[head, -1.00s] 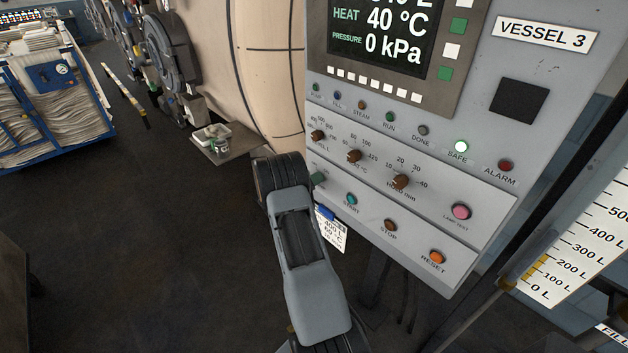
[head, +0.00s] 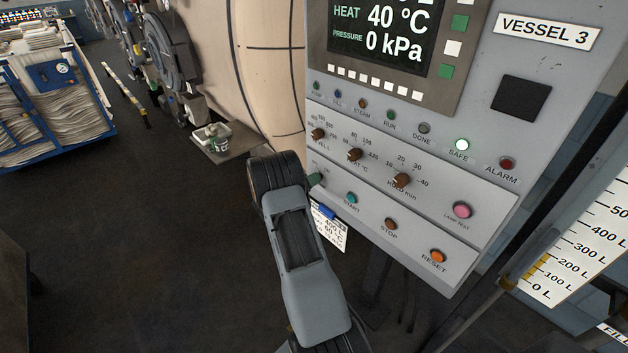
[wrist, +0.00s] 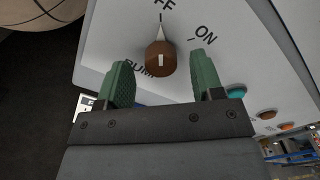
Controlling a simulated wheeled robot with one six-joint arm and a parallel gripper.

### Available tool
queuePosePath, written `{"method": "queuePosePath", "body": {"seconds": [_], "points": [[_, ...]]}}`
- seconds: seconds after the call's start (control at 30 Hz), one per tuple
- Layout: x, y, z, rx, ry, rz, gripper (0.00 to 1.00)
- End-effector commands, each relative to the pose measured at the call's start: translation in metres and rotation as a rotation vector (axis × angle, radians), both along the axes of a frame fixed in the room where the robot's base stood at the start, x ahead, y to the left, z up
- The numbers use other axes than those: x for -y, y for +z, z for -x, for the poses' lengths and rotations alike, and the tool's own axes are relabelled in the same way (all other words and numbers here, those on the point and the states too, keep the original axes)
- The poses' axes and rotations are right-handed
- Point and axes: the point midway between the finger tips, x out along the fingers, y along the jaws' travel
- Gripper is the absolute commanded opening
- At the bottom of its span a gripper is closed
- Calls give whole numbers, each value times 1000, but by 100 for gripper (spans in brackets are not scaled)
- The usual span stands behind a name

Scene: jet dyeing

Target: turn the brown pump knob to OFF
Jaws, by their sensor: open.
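The brown pump knob (wrist: 160,58) is on the pale panel in the wrist view, with the PUMP label partly hidden beside it. Its white pointer aims up at the tick under the OFF lettering, whose first letter is cut off. The ON mark (wrist: 205,36) is up and to the right. My gripper (wrist: 161,62) is open, with one green finger on each side of the knob and a visible gap to both. In the head view my arm hides the pump knob, and only a green finger (head: 315,180) shows at the panel's left edge.
Three other brown knobs (head: 355,154) sit in a row on the panel. The START (head: 351,198), STOP (head: 390,224) and RESET (head: 438,256) buttons lie below. A paper tag (head: 328,228) hangs beside my arm. Open floor lies to the left.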

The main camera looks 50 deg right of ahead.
Motion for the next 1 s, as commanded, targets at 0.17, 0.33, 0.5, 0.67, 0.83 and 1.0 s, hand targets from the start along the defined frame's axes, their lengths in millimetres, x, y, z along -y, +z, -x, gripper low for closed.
{"method": "queuePosePath", "body": {"seconds": [0.17, 0.33, 0.5, 0.67, 0.83, 1.0], "points": [[-38, -1, -3, 1, 4, 1, 61], [-72, -1, -6, 2, 4, 2, 61], [-97, -1, -8, 1, 3, 1, 61], [-110, 0, -8, 1, 2, 1, 61], [-115, 0, -8, 1, -1, 1, 61], [-115, 0, -8, 1, -1, 1, 61]]}}
